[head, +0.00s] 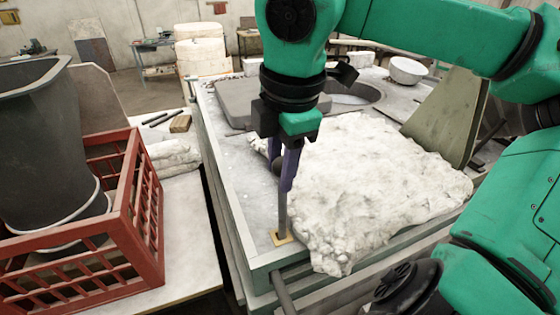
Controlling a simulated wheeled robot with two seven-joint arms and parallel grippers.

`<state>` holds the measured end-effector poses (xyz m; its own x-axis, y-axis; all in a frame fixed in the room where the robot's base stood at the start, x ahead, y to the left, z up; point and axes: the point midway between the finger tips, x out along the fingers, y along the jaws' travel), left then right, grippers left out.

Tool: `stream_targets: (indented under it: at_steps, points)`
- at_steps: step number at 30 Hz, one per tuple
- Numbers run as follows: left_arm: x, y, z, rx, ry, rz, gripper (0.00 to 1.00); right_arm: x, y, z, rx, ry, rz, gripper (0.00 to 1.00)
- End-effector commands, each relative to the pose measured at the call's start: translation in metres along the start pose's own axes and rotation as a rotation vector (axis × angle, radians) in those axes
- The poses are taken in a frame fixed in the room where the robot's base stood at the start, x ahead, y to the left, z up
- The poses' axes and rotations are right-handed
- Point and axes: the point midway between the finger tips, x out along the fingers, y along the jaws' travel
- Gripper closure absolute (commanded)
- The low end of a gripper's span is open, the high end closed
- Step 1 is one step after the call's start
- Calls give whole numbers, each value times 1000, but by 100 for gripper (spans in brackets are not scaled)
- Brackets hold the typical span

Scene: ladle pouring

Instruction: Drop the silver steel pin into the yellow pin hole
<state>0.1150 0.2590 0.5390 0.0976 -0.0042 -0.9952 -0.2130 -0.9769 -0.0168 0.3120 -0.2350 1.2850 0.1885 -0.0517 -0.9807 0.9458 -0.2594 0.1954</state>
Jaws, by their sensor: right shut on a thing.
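The silver steel pin (282,215) is a slim grey rod, held upright between the purple fingers of my right gripper (284,180). The gripper points down and is shut on the pin's upper part. The yellow pin hole (289,239) is a small yellow square at the near left corner of the grey table frame. The pin's lower end meets the yellow square, and the hole's opening is hidden by it. I cannot tell how deep the pin sits. My left gripper is not in view.
A lumpy white mass (375,185) lies on the table close to the right of the pin. A red crate (150,215) with a dark vessel (45,150) stands at left on a white table (190,225). A gap separates the two tables.

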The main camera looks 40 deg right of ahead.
Motion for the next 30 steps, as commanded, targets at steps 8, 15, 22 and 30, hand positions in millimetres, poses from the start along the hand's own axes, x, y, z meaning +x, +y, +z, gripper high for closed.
stream_targets:
  at_steps: [8, 15, 22, 30]
  points:
    - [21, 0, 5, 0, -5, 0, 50, 24, -5, 0, 0, 1, 0, 100]
    - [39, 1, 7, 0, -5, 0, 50, 41, -8, 0, 1, 0, 0, 100]
    - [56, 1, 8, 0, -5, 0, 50, 57, -11, 0, 0, 1, 1, 100]
    - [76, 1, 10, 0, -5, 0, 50, 76, -15, 0, 0, 1, 0, 100]
